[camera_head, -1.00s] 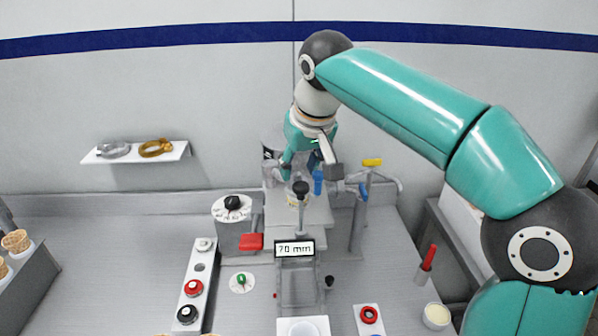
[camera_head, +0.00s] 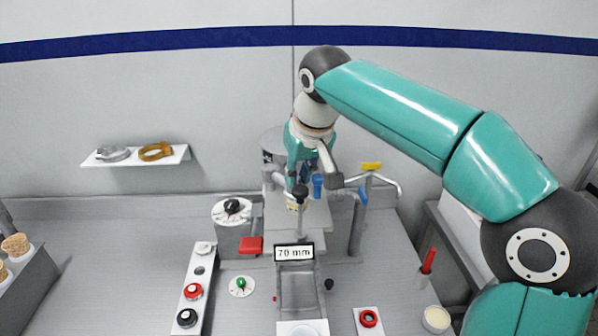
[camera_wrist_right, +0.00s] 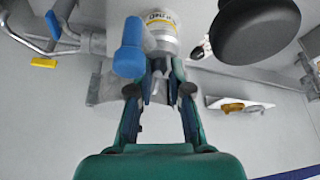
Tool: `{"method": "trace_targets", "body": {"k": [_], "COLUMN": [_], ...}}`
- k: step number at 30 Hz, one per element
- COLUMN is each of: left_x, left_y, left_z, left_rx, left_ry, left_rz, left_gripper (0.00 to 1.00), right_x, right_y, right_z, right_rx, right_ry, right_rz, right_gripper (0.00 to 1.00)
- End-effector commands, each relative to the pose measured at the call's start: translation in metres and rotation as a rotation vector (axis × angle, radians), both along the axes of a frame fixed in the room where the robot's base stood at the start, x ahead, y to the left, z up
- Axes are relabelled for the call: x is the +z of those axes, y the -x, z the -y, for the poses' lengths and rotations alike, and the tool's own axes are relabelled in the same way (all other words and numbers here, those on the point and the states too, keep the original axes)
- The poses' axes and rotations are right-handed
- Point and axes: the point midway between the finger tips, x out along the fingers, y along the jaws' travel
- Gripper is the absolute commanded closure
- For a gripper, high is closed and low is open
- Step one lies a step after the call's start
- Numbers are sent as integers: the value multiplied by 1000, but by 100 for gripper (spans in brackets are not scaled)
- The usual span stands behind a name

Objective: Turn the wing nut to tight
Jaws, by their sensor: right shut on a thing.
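My right gripper (camera_head: 296,184) reaches down at the back middle of the bench. The cylinder's light top part (camera_head: 297,204) shows just below the gripper in the head view. The wing nut lies between the fingertips and is mostly hidden by them. I cannot make out its wings or how far it is turned. My left gripper is in neither view.
A blue-capped post (camera_wrist_right: 128,48) stands close beside the fingers. A black ball knob (camera_head: 300,191) rises in front of the gripper. A pipe with a yellow handle (camera_head: 371,166) is to the right, and a black dial (camera_head: 232,206) to the left. A "70 mm" display (camera_head: 294,252) is in front.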

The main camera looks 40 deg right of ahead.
Motion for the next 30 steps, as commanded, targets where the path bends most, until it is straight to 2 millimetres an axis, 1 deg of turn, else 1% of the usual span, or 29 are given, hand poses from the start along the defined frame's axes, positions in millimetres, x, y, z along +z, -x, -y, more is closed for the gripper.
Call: {"method": "trace_targets", "body": {"k": [1, 8, 9, 13, 23, 26, 30], "left_x": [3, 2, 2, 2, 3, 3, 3], "left_y": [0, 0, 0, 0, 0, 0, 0], "left_z": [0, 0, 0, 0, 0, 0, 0], "left_rx": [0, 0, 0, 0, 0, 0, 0], "left_ry": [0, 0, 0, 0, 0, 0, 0], "left_rz": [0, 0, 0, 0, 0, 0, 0], "left_gripper": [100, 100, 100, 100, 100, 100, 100], "right_x": [2, 1, 1, 1, 2, 7, 24], "right_y": [0, 0, 0, 0, 1, 2, 9], "right_z": [1, 0, 0, 0, 1, 1, -1], "right_rx": [15, 23, 23, 22, 21, 21, 22], "right_ry": [0, 0, 0, 0, 0, 0, 0], "right_rz": [1, 2, 2, 2, 2, 4, 5], "right_gripper": [100, 100, 78, 57, 56, 56, 56]}}
